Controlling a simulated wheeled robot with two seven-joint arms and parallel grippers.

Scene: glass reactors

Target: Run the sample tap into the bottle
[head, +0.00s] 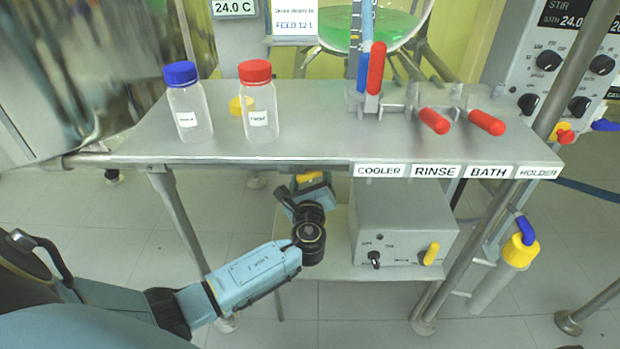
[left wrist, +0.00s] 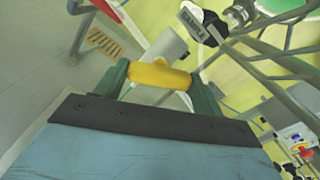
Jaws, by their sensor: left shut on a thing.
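My left gripper (head: 308,180) is below the table top in the head view, above the lower shelf. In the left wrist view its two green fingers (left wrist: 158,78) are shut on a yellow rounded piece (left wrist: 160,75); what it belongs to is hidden. A tag reading SAMPLE (left wrist: 197,27) hangs beside a grey metal fitting (left wrist: 238,14), beyond and above the fingers. On the table stand a clear bottle with a blue cap (head: 190,109) and one with a red cap (head: 259,108), both upright and capped. My right gripper is not in view.
Red handles (head: 434,121) and a blue one line the table's right part (head: 330,145), above labels COOLER, RINSE, BATH and HOLDER. A grey box (head: 405,227) with knobs sits on the lower shelf. Metal legs (head: 180,215) flank my arm. A yellow item lies behind the red-capped bottle.

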